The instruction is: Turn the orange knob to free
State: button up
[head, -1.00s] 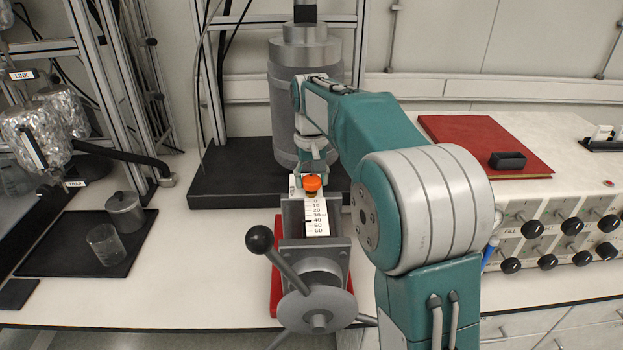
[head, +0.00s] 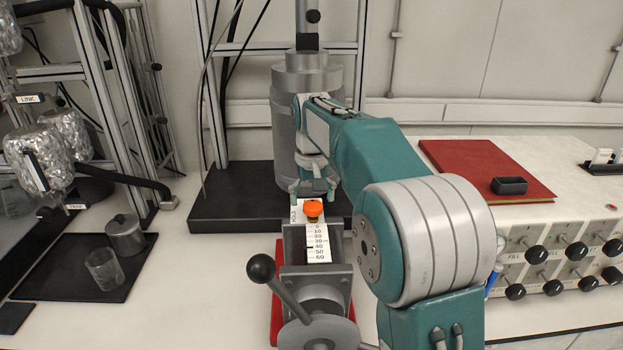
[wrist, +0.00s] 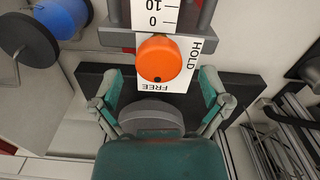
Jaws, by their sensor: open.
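The orange knob (head: 313,209) sits at the far end of a white scale plate (head: 318,246) on the grey vise-like device. In the wrist view the orange knob (wrist: 158,60) shows from above, with HOLD printed to its right and FREE below it. A small dark mark shows on the knob's FREE side. My gripper (head: 313,188) is just behind the knob in the head view. In the wrist view my gripper (wrist: 160,78) is open, one finger on each side of the knob, with gaps and no visible contact.
A black ball-ended lever (head: 262,268) and handwheel (head: 318,330) stand at the device's front. A metal cylinder (head: 306,75) on a black base (head: 235,192) is behind my gripper. A control panel (head: 560,255) is at right, a beaker (head: 104,268) at left.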

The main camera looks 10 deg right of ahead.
aim_at(311, 204)
notch_tip(311, 204, up, 10)
jog(key=shift+r, duration=0.2)
jog(key=shift+a, duration=0.1)
